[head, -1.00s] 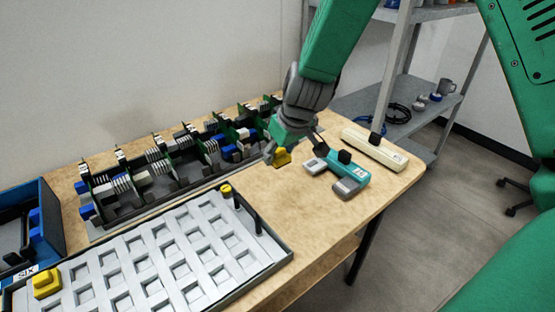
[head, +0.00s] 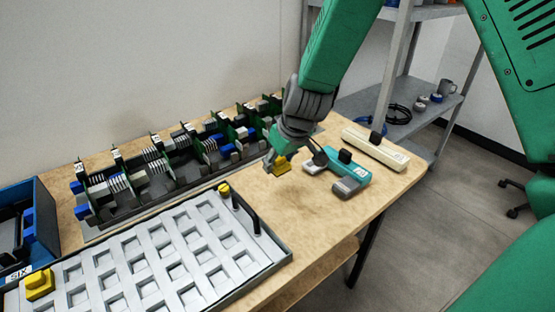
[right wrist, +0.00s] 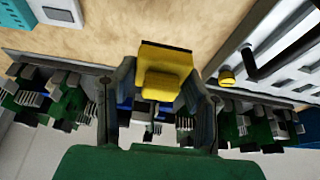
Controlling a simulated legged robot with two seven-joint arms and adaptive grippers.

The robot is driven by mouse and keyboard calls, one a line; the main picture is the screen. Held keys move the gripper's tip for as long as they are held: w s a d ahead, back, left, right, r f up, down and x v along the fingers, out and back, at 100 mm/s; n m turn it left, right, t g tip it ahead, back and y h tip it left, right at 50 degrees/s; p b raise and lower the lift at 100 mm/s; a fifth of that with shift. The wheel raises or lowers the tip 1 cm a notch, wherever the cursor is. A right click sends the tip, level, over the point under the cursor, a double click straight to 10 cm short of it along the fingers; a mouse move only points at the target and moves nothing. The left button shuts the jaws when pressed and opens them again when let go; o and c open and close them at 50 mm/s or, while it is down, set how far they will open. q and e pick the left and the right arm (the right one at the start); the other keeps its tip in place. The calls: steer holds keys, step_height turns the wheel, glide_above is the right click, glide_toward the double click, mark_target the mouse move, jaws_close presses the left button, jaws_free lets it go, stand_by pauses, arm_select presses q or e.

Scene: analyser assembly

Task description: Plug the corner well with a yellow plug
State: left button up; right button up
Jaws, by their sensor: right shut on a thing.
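My right gripper (head: 275,160) is shut on a yellow plug (head: 282,166), held above the wooden table to the right of the white tray. In the right wrist view the same plug (right wrist: 163,75) sits between the fingers (right wrist: 160,95). The white tray (head: 285,252) has a grid of square wells. Another yellow plug (head: 39,284) sits at the tray's front left corner. My left gripper is not in view.
A dark rack of green circuit boards (head: 165,207) runs along the wall behind the tray. A teal device (head: 348,176) and a cream bar (head: 375,149) lie to the right. A blue box (head: 45,222) is at far left.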

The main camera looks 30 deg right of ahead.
mark_target(275, 190)
steer(key=shift+f+b, duration=1.95)
steer(key=shift+f, duration=1.65)
steer(key=o, duration=1.3)
steer(key=shift+r, duration=0.1)
